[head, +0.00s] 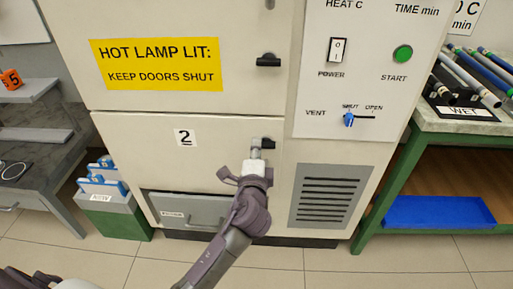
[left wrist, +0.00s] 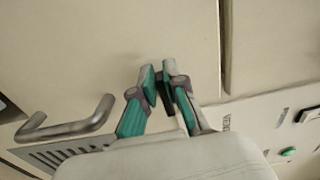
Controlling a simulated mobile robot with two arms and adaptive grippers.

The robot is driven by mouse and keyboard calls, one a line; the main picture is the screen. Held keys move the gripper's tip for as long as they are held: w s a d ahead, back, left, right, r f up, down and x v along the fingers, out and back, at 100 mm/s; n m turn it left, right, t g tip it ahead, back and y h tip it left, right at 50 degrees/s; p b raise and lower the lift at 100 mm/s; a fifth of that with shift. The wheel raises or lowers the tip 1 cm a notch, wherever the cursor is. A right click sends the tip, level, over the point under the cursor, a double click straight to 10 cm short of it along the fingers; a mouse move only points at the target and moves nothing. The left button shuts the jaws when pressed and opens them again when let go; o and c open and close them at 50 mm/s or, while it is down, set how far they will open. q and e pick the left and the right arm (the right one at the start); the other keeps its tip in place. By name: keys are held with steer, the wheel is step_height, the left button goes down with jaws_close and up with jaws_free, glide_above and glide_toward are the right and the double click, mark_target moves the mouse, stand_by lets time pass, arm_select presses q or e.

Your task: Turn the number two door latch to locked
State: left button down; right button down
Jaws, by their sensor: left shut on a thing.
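The number two door (head: 135,160) is the lower cream door, marked with a "2" label (head: 185,137), and looks shut. Its black latch (head: 268,144) is at the door's upper right and looks about level, with its end showing to the right of my fingers. My left gripper (head: 256,147) is shut on the latch. In the left wrist view, the fingertips (left wrist: 160,70) of my left gripper close around the dark latch (left wrist: 167,98), which is partly hidden. My right gripper is not in view.
A metal bar handle (left wrist: 70,122) is near my left gripper in the wrist view. The upper door's black latch (head: 268,60) lies level. A vent grille (head: 331,196) and control panel (head: 375,75) are at right. A green bench (head: 390,170) stands farther right; a green bin (head: 112,218) is at left.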

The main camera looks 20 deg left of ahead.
arm_select(q)
steer(key=c, duration=1.2)
jaws_free()
steer(key=v, duration=1.2)
